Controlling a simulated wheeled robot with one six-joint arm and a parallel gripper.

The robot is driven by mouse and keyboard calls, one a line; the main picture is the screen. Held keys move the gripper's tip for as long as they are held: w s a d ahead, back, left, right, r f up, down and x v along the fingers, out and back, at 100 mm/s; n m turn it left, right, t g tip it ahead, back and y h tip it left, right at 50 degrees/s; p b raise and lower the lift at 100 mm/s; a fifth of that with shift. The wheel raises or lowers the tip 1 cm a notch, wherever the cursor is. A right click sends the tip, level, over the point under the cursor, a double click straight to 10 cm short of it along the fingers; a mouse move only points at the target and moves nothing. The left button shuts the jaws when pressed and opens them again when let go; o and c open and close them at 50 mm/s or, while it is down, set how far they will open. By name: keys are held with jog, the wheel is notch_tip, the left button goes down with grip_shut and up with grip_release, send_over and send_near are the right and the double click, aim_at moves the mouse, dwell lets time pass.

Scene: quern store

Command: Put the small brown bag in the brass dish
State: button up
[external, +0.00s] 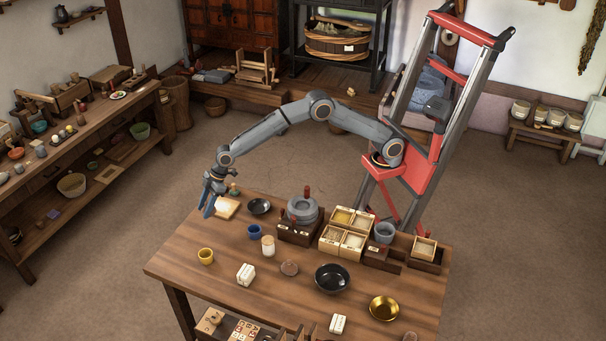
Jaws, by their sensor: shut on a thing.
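The brass dish (384,308) is a shiny gold bowl near the right front of the wooden table, and it looks empty. My gripper (209,207) is at the table's far left corner, pointing down beside a light wooden board (228,208) with something white on it. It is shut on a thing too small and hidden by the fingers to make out. I cannot pick out the small brown bag with certainty. My gripper is far from the dish.
A black bowl (332,278) stands left of the dish. A stone quern (302,211), wooden boxes (343,240) and a grey pot (384,233) line the back. Yellow cup (205,256), blue cup (254,231) and white blocks (245,274) stand around. The table's left front is fairly clear.

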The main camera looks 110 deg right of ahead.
jog(key=s+a+n+y+p, duration=0.1)
jog(key=s+a+p, duration=0.15)
jog(key=a, duration=0.85)
jog(key=s+a+n+p, duration=0.1)
jog(key=s+a, duration=0.2)
jog(key=a, duration=0.8)
jog(key=n+g+y+p, duration=0.3)
jog(key=n+p, duration=0.4)
jog(key=p, duration=0.3)
send_over(384, 319)
jog(key=s+d, duration=0.1)
jog(key=d, duration=0.1)
jog(key=f, duration=0.4)
jog(key=shift+s+f, duration=0.1)
jog(key=shift+s, duration=0.1)
jog(key=shift+f+b, duration=0.35)
jog(key=shift+f, duration=1.65)
jog(key=shift+f, duration=0.3)
jog(key=o, duration=1.2)
